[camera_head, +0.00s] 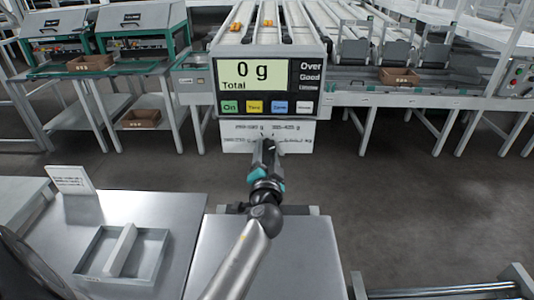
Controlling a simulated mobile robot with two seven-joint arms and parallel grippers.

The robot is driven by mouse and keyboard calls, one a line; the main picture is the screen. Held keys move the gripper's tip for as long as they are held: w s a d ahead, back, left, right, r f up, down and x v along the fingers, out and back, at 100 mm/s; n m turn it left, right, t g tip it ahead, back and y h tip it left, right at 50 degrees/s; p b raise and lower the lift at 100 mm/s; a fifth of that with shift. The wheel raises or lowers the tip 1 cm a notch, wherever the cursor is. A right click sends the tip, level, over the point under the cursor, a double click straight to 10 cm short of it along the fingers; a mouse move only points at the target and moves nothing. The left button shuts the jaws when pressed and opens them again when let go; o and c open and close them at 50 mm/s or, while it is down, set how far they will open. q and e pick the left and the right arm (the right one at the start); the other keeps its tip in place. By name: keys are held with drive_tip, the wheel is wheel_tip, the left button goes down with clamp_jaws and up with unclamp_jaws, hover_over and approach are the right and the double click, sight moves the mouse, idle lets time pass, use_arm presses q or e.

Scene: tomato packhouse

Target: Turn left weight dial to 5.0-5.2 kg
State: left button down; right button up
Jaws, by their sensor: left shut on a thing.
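A scale display (247,76) reads "0 g" and "Total". Below it hangs a white label plate (236,138) with small printed gram ranges, too small to read surely, and dark tick marks. My left gripper (266,146) reaches up from the bottom of the view to the middle of this plate. It is shut on the weight dial there, which it hides along with any pointer, so the dial's setting cannot be read. My right gripper is not in view.
A metal table (185,215) at lower left bears a grey divided tray (160,238) and a small sign card (70,180). Another metal surface (300,262) lies below my left arm. Conveyor lanes and benches with brown boxes (398,76) stand behind. Grey floor is open at right.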

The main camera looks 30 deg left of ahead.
use_arm(q)
drive_tip(key=shift+m, duration=1.5)
drive_tip(key=shift+c, duration=1.2)
unclamp_jaws()
drive_tip(key=v, duration=1.2)
drive_tip(key=shift+b, duration=0.3)
drive_tip(key=shift+s+a, duration=0.1)
